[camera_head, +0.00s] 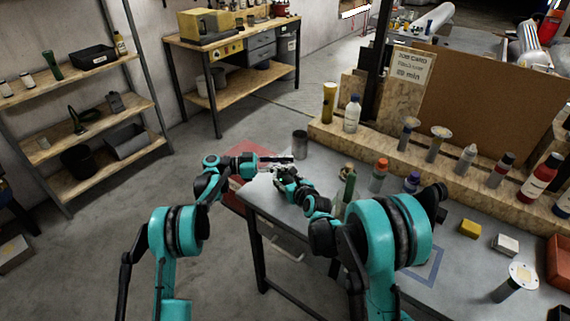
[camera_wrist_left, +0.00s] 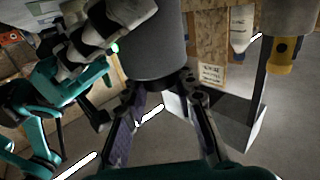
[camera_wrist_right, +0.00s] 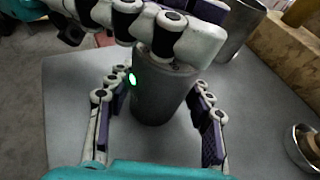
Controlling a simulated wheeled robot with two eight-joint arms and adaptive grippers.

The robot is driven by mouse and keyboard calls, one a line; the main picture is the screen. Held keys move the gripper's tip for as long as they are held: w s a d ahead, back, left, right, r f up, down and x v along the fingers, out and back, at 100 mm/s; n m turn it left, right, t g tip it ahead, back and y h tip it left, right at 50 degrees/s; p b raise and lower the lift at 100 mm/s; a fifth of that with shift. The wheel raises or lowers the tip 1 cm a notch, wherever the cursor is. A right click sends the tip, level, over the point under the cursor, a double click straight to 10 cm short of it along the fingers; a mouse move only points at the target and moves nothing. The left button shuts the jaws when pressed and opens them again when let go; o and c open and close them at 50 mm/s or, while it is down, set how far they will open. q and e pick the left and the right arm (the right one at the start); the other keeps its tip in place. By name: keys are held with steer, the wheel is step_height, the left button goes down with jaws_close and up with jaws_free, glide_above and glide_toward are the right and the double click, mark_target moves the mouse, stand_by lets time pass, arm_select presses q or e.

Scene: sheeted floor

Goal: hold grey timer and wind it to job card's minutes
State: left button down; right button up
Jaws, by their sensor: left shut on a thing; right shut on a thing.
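The grey timer (camera_wrist_right: 160,92) is a dark grey cylinder with a lit green spot on its side in the right wrist view. My right gripper (camera_wrist_right: 156,105) has its fingers on both sides of the timer's body. My left gripper (camera_wrist_left: 160,88) is shut on the timer too, and its fingers cross over the timer's top in the right wrist view. The timer's grey side (camera_wrist_left: 150,45) fills the upper middle of the left wrist view. Its dial markings are hidden. The job card (camera_head: 411,65) is on the board; its minutes look like 20, but the print is small.
A metal can (camera_head: 300,145) stands just beyond the grippers on the grey table (camera_head: 312,170). Several bottles, including a green one (camera_head: 347,185) and an orange-capped one (camera_head: 379,175), stand to the right. A wooden ledge (camera_head: 400,150) runs along the back.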

arm_select(q)
steer(key=m+g, duration=0.2)
steer(key=g, duration=0.1)
steer(key=shift+w, duration=0.15)
steer(key=shift+m+g, duration=0.3)
steer(key=shift+g, duration=0.1)
steer(key=c, duration=1.2)
jaws_free()
step_height(320, 180, up, 10)
